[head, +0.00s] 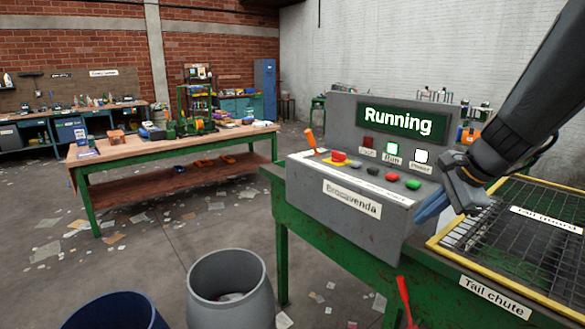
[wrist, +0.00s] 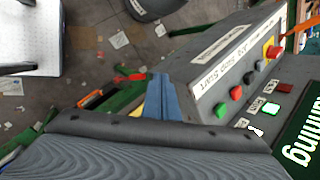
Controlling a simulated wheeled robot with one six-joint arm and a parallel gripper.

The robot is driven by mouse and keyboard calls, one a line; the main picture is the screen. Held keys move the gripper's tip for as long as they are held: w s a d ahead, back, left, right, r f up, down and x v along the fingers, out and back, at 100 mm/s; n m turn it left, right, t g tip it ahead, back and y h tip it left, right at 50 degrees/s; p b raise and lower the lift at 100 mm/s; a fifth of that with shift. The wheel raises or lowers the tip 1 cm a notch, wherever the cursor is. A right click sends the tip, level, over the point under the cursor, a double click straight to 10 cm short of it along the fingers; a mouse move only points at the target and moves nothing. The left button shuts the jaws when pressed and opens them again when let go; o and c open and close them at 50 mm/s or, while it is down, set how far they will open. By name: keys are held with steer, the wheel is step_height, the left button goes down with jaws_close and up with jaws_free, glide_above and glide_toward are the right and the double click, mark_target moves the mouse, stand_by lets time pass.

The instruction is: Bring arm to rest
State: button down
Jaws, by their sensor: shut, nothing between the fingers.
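My arm reaches in from the upper right of the head view. My gripper (head: 430,210) has blue fingers that are shut and empty, at the right side of the grey control console (head: 350,207). In the wrist view the blue fingers (wrist: 160,98) show beside the console (wrist: 205,65). Whether they touch the console cannot be told. The console's screen (head: 404,121) reads "Running", and the green Run lamp (head: 392,149) and the white lamp beside it are lit. A green button (head: 413,184) sits at the right end of the button row.
A yellow-edged mesh guard (head: 530,235) covers the belt at right, above the "Tail chute" label (head: 495,296). A red lever (head: 404,300) stands below the console. A grey bin (head: 228,285) and a blue bin (head: 115,312) stand in front. A cluttered workbench (head: 170,149) is further back, with open floor between.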

steer(key=s+a+f+n+g+h, duration=0.1)
steer(key=s+a+f+n+g, duration=0.1)
steer(key=s+a+f+n, duration=0.3)
steer(key=s+a+f+n+g+h, duration=0.2)
steer(key=s+a+f+n, duration=0.3)
steer(key=s+f+n, duration=0.3)
steer(key=s+n, duration=0.3)
steer(key=n, duration=0.1)
steer(key=shift+s+a+f+n+g, duration=0.25)
steer(key=shift+s+f+n+g, duration=0.05)
steer(key=shift+s, duration=0.05)
